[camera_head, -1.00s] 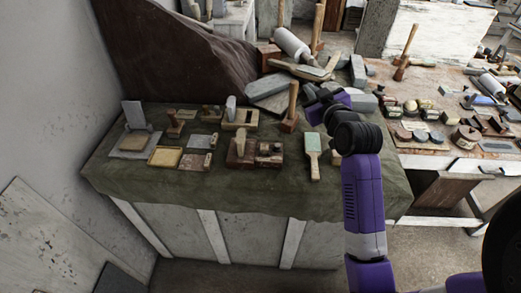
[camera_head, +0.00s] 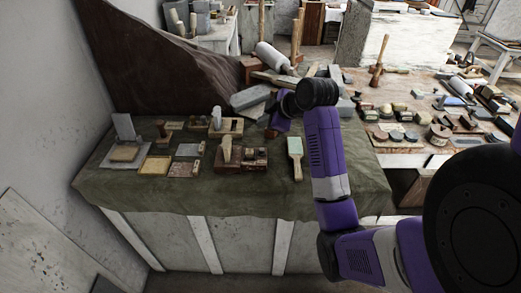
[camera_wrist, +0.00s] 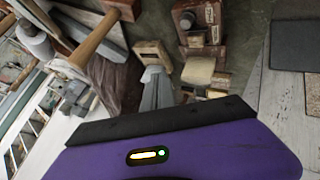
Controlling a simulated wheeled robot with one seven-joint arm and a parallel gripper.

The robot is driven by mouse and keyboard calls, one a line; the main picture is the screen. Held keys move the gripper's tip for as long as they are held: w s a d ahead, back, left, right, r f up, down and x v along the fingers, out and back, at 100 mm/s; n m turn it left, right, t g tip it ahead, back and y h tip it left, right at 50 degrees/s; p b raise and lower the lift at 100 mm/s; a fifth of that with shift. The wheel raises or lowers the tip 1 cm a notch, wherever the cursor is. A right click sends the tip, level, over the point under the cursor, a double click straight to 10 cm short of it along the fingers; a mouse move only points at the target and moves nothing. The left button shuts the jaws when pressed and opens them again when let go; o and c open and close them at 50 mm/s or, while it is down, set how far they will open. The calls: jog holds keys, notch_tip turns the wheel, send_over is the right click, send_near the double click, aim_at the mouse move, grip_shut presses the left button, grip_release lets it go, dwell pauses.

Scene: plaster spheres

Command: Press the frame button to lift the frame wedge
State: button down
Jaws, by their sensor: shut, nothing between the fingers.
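A light wooden frame (camera_head: 233,127) stands toward the back of the cloth-covered table, with a pale upright piece (camera_head: 217,118) at its left that may be the frame wedge. I cannot make out its button clearly. In the wrist view a pale piece on wood (camera_wrist: 198,70) and a light wooden block (camera_wrist: 150,48) seem to belong to it, though I cannot be sure. My gripper (camera_head: 270,132) is right of the frame, above the table's back right area. Its grey fingers (camera_wrist: 156,72) are shut and empty, apart from the frame; the exact gap is unclear.
Stone blocks (camera_head: 250,97) are piled behind. Bare cloth (camera_head: 230,195) runs along the front edge.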

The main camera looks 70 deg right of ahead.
jog(key=b, duration=0.7)
send_over(264, 154)
notch_tip(264, 154, down, 7)
jog(key=shift+f, duration=0.9)
jog(key=shift+f, duration=0.1)
dwell(1.1)
jog(key=shift+f, duration=0.3)
jog(key=shift+f+b, duration=0.6)
jog(key=shift+f, duration=0.05)
dwell(0.7)
dwell(0.3)
jog(key=shift+r+p, duration=1)
jog(key=shift+r, duration=0.05)
jog(key=shift+r, duration=0.15)
